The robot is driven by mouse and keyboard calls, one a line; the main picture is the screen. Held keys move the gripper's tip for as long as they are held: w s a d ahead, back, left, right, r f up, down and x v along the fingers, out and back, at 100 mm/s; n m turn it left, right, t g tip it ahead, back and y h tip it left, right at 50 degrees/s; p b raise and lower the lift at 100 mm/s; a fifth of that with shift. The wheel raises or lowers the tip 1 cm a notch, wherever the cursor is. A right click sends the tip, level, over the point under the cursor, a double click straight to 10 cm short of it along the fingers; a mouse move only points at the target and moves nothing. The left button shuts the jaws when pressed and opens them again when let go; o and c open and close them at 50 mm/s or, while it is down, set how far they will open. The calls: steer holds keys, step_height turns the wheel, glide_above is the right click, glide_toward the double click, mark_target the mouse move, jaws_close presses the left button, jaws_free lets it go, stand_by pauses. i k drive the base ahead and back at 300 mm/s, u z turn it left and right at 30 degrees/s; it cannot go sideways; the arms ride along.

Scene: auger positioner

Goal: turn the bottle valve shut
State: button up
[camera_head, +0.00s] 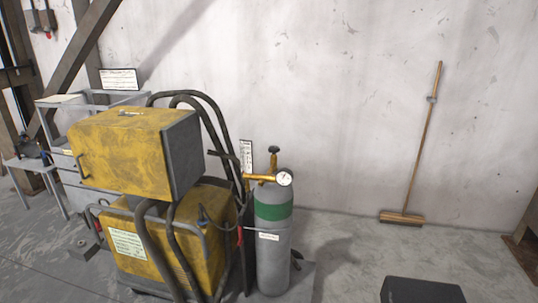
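A grey gas bottle (272,255) with a green band stands upright on the floor, right of a yellow welding machine. The bottle valve (274,151) is a small dark knob on top of the bottle, above a brass regulator (260,178). A round white gauge (285,178) sits on the right of the regulator. Whether the valve is open or shut cannot be seen. My gripper is not in view.
The yellow machine (185,240), with a yellow box (120,148) on top and looping black hoses (205,105), crowds the bottle's left. A broom (402,217) leans on the wall. A dark block (422,291) shows at the bottom right. Floor between bottle and broom is clear.

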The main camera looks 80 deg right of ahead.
mark_target(273, 149)
steer(key=u, duration=0.1)
steer(key=k, duration=1.25)
steer(key=z, duration=3.15)
steer(key=i, duration=0.15)
steer(key=u, duration=0.7)
